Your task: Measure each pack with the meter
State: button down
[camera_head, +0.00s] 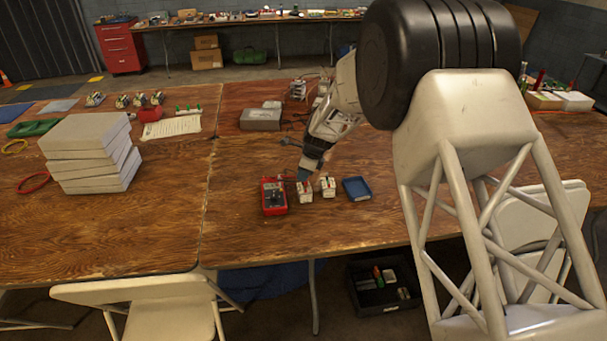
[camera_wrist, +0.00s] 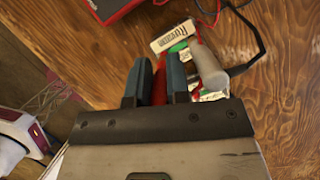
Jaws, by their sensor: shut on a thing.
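The red meter (camera_head: 274,196) lies on the table with a grey face; its red edge shows at the top of the wrist view (camera_wrist: 118,10). To its right stand two small white packs with red and dark markings, a left pack (camera_head: 305,193) and a right pack (camera_head: 328,187). My gripper (camera_head: 305,174) points down at the left pack. In the wrist view its blue fingers (camera_wrist: 156,72) are shut on a red piece (camera_wrist: 159,88), apparently a red probe. Just beyond them is a labelled white pack (camera_wrist: 175,36) with green on it. Whether the probe touches it cannot be told.
A blue tray (camera_head: 356,188) lies right of the packs. A grey cylinder (camera_wrist: 210,68) and a black cable (camera_wrist: 255,35) are close beside the fingers. A grey box (camera_head: 261,119) stands farther back. Stacked white boxes (camera_head: 92,160) are at left; table front is clear.

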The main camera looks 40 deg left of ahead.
jog(key=shift+f, duration=0.25)
dwell(0.5)
jog(key=c, duration=0.7)
grip_release()
jog(key=shift+r, duration=0.15)
jog(key=shift+r, duration=3.6)
jog(key=shift+d, duration=0.1)
